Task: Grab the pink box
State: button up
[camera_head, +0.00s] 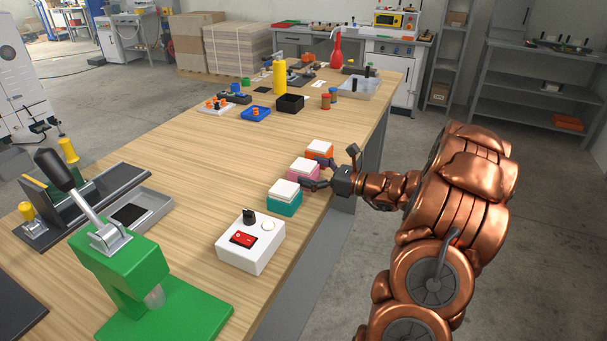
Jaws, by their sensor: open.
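The pink box (302,172) with a white top stands on the wooden workbench (190,150), near its right edge. It is the middle one of three small boxes in a row. My gripper (326,172) reaches in from the right, with its dark fingers open. One finger is by the near right side of the pink box, and the other is raised farther back. I cannot tell whether a finger touches the box. Part of the box's right side is hidden by the gripper.
A teal box (285,200) stands close in front and an orange box (320,149) close behind. A white switch box (250,243) is nearer, and a green press (130,270) is at the front left. The bench left of the boxes is clear.

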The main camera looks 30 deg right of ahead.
jog(key=shift+w+a, duration=0.2)
jog(key=shift+w, duration=0.15)
jog(key=c, duration=1.3)
